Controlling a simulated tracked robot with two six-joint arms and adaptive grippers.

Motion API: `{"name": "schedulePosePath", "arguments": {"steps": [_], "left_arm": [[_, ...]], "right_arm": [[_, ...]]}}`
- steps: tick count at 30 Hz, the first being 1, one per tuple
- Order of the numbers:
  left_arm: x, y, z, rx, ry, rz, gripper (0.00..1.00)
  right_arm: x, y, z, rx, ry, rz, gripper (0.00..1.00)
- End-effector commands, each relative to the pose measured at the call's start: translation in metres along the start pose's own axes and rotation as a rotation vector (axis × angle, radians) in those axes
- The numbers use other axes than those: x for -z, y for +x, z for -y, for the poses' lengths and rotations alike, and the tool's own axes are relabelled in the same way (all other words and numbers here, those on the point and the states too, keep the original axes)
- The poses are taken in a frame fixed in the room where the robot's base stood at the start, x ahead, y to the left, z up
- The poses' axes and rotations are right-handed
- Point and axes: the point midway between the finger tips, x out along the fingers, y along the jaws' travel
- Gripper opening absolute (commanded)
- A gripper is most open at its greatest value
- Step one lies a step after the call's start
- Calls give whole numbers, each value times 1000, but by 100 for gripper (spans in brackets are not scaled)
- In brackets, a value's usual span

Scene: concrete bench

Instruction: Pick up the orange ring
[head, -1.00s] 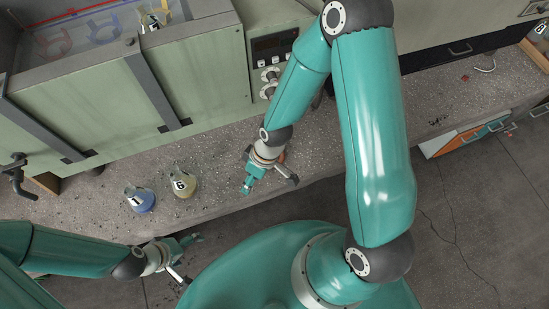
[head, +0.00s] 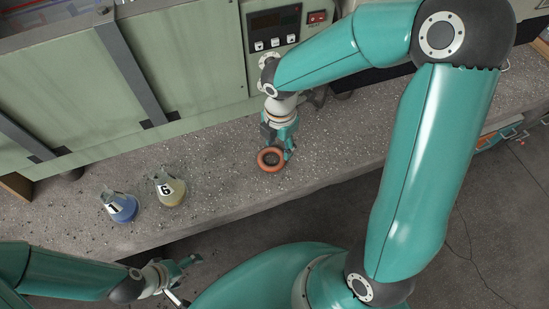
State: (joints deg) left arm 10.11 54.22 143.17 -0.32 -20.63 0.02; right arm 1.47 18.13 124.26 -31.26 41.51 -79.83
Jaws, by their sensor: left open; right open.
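The orange ring (head: 261,163) lies flat on the concrete bench (head: 225,195), near its front edge, in the head view. My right gripper (head: 282,149) points down at the ring's upper right side. Its open fingers overlap the ring's edge in the picture; whether they touch it I cannot tell. My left gripper (head: 191,267) is open and empty, low and in front of the bench, well away from the ring.
A flask with blue liquid marked 1 (head: 123,208) and a flask with yellow liquid marked 6 (head: 170,191) stand left of the ring. A green cabinet (head: 190,85) with a control panel (head: 275,30) stands behind. The bench right of the ring is clear.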

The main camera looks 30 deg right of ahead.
Motion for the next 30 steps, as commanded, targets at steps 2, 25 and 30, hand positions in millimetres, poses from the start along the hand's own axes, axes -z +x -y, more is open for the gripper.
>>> {"name": "schedulePosePath", "arguments": {"steps": [2,25,30], "left_arm": [[0,4,1,0,0,0,92],[0,16,6,0,0,0,92],[0,16,6,0,0,0,92]], "right_arm": [[0,16,1,4,2,-1,51],[2,85,6,-1,4,-2,51],[2,84,6,-1,5,-2,51]]}}
